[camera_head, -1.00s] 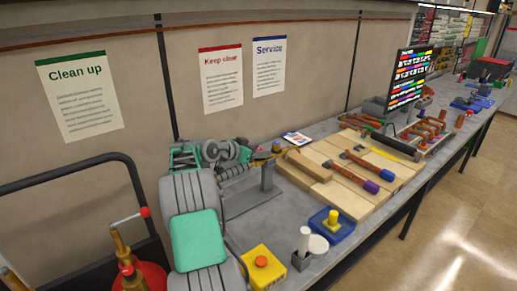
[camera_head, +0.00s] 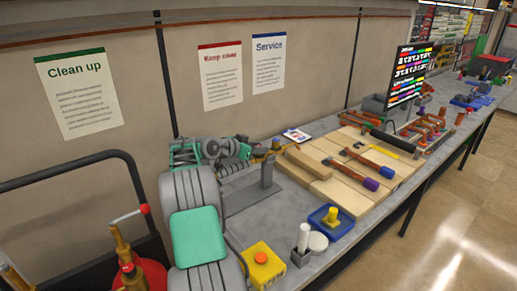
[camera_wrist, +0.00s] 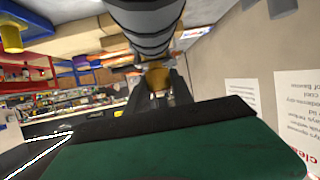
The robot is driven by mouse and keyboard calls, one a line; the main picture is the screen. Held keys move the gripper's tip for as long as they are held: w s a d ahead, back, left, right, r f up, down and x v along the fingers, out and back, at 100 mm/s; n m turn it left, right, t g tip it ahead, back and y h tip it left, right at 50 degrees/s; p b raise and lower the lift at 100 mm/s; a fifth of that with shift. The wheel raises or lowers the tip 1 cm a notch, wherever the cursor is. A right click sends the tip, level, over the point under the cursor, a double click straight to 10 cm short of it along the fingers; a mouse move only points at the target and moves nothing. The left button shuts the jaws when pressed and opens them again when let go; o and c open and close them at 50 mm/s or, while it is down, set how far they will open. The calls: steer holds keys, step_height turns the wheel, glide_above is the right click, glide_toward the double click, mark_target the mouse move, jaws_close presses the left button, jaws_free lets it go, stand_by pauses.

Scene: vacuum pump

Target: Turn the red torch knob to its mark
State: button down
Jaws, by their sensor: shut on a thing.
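A brass torch (camera_head: 267,150) rests on a grey stand (camera_head: 266,175) on the bench, left of the wooden boards. My gripper (camera_head: 246,158) reaches it from the left and is shut at its near end. In the wrist view my dark gripper fingers (camera_wrist: 157,98) close at a brass-coloured part of the torch (camera_wrist: 157,76). The red knob is not distinct in either view; the jaws hide it. Its mark cannot be made out.
Wooden boards (camera_head: 335,198) with hammer-like tools lie right of the stand. A yellow box with a round button (camera_head: 262,276), a blue tray (camera_head: 331,223) and a small grey holder (camera_head: 302,257) stand in front. A red cylinder (camera_head: 152,277) is at the lower left.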

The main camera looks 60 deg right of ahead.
steer(key=shift+f+b, duration=0.1)
steer(key=shift+b, duration=0.4)
steer(key=n+t+b, duration=0.1)
steer(key=b, duration=0.1)
steer(key=n+t+b, duration=0.1)
steer(key=b, duration=0.2)
steer(key=shift+s+f+t+h, duration=0.15)
steer(key=shift+f+t+h, duration=0.1)
steer(key=shift+t+h, duration=0.15)
steer(key=n+t+b, duration=0.3)
steer(key=b, duration=0.1)
steer(key=shift+r+b, duration=0.15)
steer(key=shift+b, duration=0.15)
steer(key=shift+r+n+t+b, duration=0.2)
steer(key=shift+n+t+b, duration=0.85)
steer(key=shift+n+t, duration=0.3)
steer(key=shift+y, duration=0.3)
steer(key=c, duration=1.1)
jaws_free()
steer(key=b+v, duration=0.1)
steer(key=v, duration=0.6)
steer(key=shift+a+b, duration=0.3)
steer(key=shift+a, duration=0.05)
